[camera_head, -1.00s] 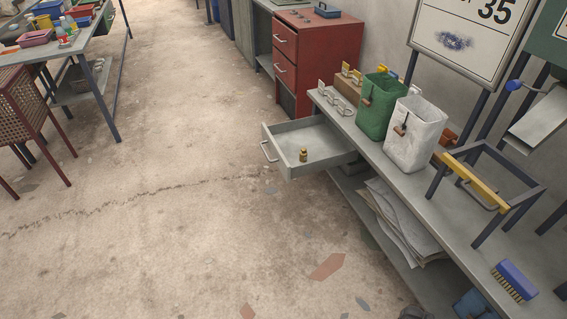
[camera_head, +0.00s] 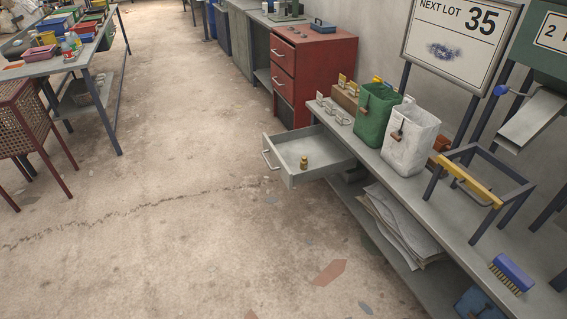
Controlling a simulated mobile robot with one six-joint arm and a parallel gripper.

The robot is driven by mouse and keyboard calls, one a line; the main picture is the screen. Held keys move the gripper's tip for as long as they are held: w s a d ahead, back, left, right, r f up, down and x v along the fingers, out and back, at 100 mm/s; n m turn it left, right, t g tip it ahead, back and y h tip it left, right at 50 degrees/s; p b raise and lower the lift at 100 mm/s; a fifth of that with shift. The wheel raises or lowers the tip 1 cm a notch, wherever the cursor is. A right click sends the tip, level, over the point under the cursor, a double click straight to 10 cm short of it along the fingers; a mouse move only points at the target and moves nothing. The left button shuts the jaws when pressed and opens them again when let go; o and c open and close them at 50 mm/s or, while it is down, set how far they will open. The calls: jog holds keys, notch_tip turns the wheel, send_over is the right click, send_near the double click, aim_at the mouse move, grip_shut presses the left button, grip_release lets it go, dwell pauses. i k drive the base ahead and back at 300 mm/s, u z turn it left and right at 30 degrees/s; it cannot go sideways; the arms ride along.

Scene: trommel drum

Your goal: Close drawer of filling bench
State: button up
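The drawer (camera_head: 325,156) of the filling bench stands pulled out toward the left, with its grey handle (camera_head: 269,160) on the front face. A small yellow-brown bottle (camera_head: 304,163) stands inside the drawer. The filling bench (camera_head: 418,195) is a long grey bench along the right side. It carries a green bin (camera_head: 375,118) and a white bin (camera_head: 408,142) above and behind the drawer. My gripper is not in view.
A red cabinet (camera_head: 318,75) stands beyond the drawer. Paper sacks (camera_head: 398,225) lie on the bench's lower shelf. The floor (camera_head: 180,190) left of the drawer is clear.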

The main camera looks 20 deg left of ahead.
aim_at(327, 156)
jog(key=u, duration=1.4)
jog(key=i, duration=1.1)
jog(key=u, duration=0.7)
